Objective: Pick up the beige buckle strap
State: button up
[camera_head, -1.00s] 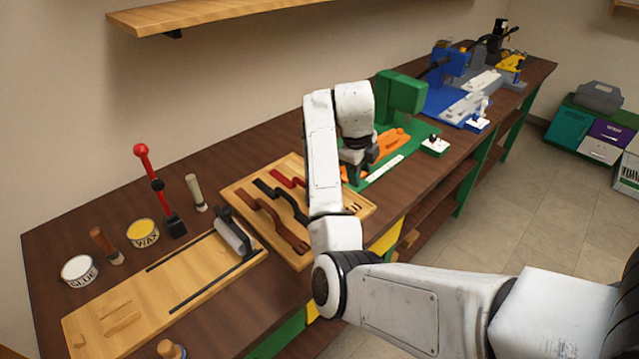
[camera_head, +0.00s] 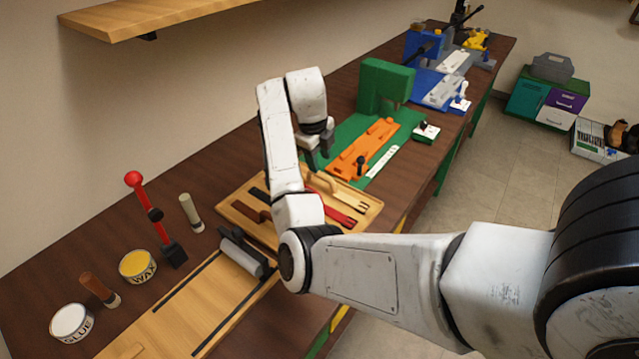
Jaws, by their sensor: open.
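The beige buckle strap (camera_head: 345,190) lies in the wooden tray (camera_head: 374,209) on the dark brown bench. It is at the tray's far side, beyond a red strap (camera_head: 338,207), and its forked end points right. My gripper (camera_head: 318,160) points down over the far-left part of the tray, near the strap's left end. Its dark fingers are apart, with nothing seen between them. I cannot tell how high they are above the strap. My arm hides part of the tray and the straps in it.
A brown strap (camera_head: 250,211) lies in the tray's left part. Just beyond the tray is a green press (camera_head: 385,86) with an orange plate (camera_head: 362,150). A roller (camera_head: 242,255), wax tin (camera_head: 138,266) and glue tin (camera_head: 71,322) stand to the left.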

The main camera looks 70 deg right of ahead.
aim_at(322, 174)
jog(key=f, duration=0.3)
jog(key=shift+d, duration=0.3)
jog(key=shift+s+d+f+p, duration=0.1)
jog(key=shift+d+f+p, duration=0.15)
jog(key=shift+f, duration=0.6)
jog(key=shift+w+d+f+p, duration=0.1)
jog(key=shift+f+p, duration=0.2)
jog(key=shift+f, duration=0.6)
jog(key=shift+s+d+f+p, duration=0.1)
jog(key=shift+d+f+p, duration=0.15)
jog(key=shift+f, duration=0.6)
grip_shut()
